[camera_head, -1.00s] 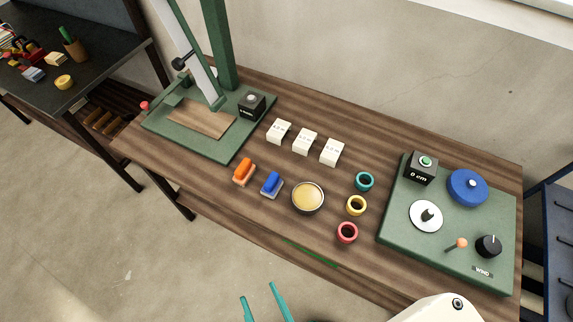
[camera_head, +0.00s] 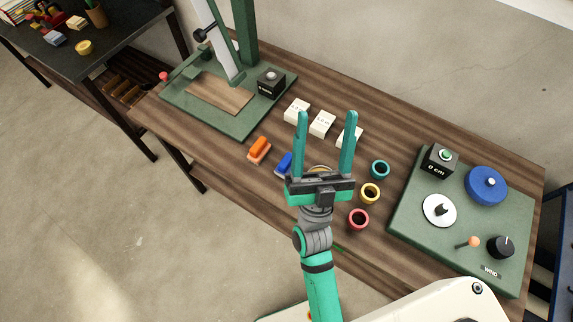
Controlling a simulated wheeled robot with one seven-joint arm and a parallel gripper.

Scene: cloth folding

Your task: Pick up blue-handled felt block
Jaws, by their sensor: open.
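The blue-handled felt block (camera_head: 284,162) lies on the wooden table (camera_head: 215,163), with a blue grip on a pale base. Its right part is hidden behind my gripper. My gripper (camera_head: 325,116) is open and empty, with two teal fingers pointing away from me over the table. The block is just left of the gripper's left finger and palm. The orange-handled block (camera_head: 260,149) lies to the left of the blue one and is fully visible.
A round dish (camera_head: 320,169) is mostly hidden behind my gripper. White blocks (camera_head: 297,109) stand beyond it. Teal, yellow (camera_head: 370,193) and red rings lie to the right. A green press (camera_head: 190,113) stands at left, a green winder board (camera_head: 415,234) at right.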

